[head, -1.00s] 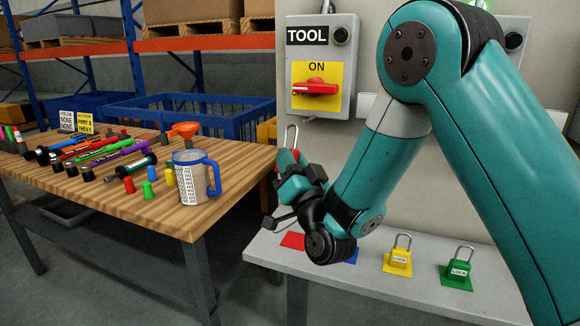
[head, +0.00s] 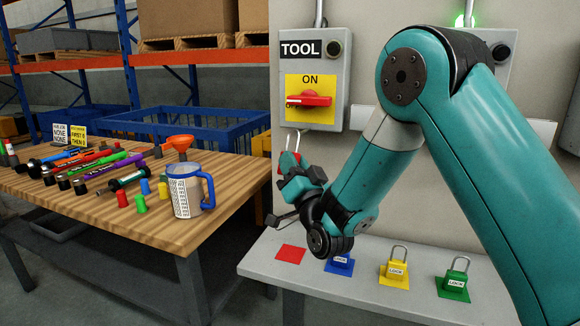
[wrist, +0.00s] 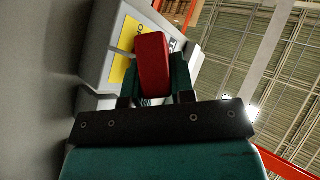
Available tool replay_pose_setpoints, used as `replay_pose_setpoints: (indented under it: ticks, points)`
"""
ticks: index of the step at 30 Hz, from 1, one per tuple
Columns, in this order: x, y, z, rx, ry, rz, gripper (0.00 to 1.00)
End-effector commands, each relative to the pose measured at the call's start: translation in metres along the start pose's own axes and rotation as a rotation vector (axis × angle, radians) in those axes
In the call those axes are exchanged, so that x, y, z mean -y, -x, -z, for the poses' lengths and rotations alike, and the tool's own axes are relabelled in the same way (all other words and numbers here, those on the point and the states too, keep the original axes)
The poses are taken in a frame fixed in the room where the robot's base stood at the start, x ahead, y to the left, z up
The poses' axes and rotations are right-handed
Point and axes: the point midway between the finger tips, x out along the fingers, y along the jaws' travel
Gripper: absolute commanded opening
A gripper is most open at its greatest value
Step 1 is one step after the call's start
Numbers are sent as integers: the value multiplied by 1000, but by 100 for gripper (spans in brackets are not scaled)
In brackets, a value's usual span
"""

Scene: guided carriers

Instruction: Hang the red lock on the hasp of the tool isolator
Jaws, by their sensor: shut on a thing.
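My gripper (head: 290,172) is shut on the red lock (head: 287,158), which shows partly behind the fingers with its silver shackle pointing up. In the wrist view the lock's red body (wrist: 152,65) sits between the two fingers. The tool isolator (head: 311,75) is a grey box on the wall panel, labelled TOOL, with a red handle (head: 309,100) on a yellow plate reading ON. The lock is below and slightly left of the isolator in the head view, apart from it there. I cannot make out the hasp.
A shelf below holds an empty red square (head: 290,254), a blue lock (head: 341,262), a yellow lock (head: 396,268) and a green lock (head: 454,283).

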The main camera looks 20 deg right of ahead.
Motion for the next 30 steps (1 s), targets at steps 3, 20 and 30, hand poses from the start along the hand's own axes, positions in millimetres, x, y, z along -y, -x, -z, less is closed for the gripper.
replay_pose_setpoints:
  ticks: [3, 20, 30]
  points:
    - [-6, -4, 0, -1, 1, 0, 0]
    - [-35, -21, -4, -2, 2, 1, 0]
    - [-40, -25, -4, -1, 1, 0, 0]
